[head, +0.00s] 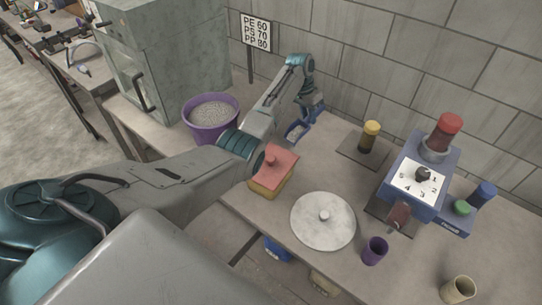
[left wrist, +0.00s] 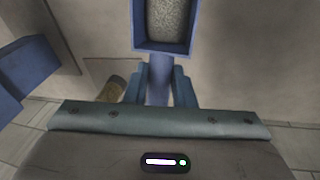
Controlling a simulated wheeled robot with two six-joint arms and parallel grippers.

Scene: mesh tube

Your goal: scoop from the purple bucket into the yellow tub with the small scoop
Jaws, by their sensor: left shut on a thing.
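The purple bucket (head: 190,124), full of grey granules, stands on the table at the left. My left gripper (head: 312,108) is shut on the handle of a blue scoop (head: 297,133), to the right of the bucket and apart from it. In the left wrist view the handle (left wrist: 159,80) runs between the fingers, and the scoop's square bowl (left wrist: 138,28) holds grey granules. The inside of the tub is hidden. My right gripper is not in view.
A round pale lid (head: 322,230) lies on the table. A blue machine with a dial (head: 408,195) stands at the right, near a yellow-capped jar (head: 369,138), a purple cup (head: 375,251) and a beige cup (head: 458,290). A grey oven (head: 175,60) stands behind the bucket.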

